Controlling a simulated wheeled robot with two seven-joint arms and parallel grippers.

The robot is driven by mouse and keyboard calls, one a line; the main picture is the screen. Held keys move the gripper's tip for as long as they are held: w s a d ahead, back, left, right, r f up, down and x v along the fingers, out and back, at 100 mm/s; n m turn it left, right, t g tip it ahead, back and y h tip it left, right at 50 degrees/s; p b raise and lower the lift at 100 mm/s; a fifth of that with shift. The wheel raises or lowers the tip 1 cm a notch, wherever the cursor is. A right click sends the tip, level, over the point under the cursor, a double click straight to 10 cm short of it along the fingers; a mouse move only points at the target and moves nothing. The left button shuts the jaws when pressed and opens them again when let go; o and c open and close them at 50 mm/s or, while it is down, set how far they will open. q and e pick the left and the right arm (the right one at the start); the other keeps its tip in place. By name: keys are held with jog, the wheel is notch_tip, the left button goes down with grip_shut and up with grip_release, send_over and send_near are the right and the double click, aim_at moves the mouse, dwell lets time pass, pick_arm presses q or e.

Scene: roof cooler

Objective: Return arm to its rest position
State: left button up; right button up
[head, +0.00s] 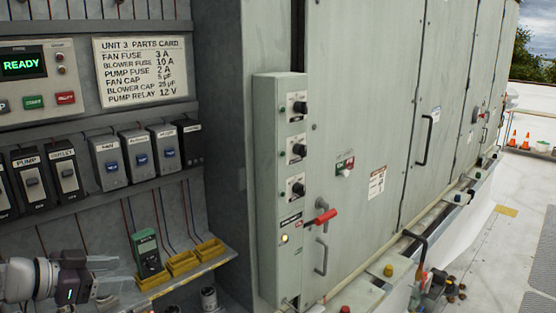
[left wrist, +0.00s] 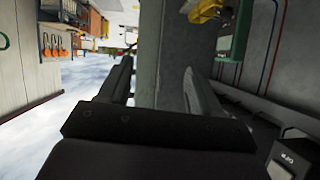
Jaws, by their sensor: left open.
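My left gripper (head: 112,274) is at the lower left of the head view, its fingers pointing right. It is open and nothing shows between its fingers. It is in front of the lower shelf, left of and below the green meter (head: 147,253). In the left wrist view the two fingers of my left gripper (left wrist: 160,88) stand apart, with a grey panel surface behind the gap. My right gripper does not show in either view.
Yellow bins (head: 182,263) line the lower shelf beside the meter. Fuse and relay modules (head: 108,162) sit on the rack above. A grey control box (head: 275,190) with a red handle (head: 326,216) stands to the right. Open roof floor (head: 510,235) lies at far right.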

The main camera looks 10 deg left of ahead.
pick_arm(q)
jog(key=w+d+f+n+t+y, duration=0.1)
jog(key=w+d+n+t+y, duration=0.15)
jog(key=w, duration=0.55)
jog(key=d+f+n+y+b, duration=0.2)
jog(key=d+f+n+y, duration=0.15)
jog(key=f+y, duration=0.35)
jog(key=s+d+f+n+g+h, duration=0.1)
jog(key=s+d+f+g, duration=0.5)
jog(key=s+f, duration=0.2)
jog(key=s+d+f+g+h+b, duration=0.1)
jog(key=s+d+f+g, duration=0.4)
jog(key=s, duration=0.8)
notch_tip(320, 180, down, 3)
jog(key=shift+d+r+n+g, duration=0.1)
jog(key=shift+d+n+g, duration=0.3)
jog(key=shift+d, duration=0.15)
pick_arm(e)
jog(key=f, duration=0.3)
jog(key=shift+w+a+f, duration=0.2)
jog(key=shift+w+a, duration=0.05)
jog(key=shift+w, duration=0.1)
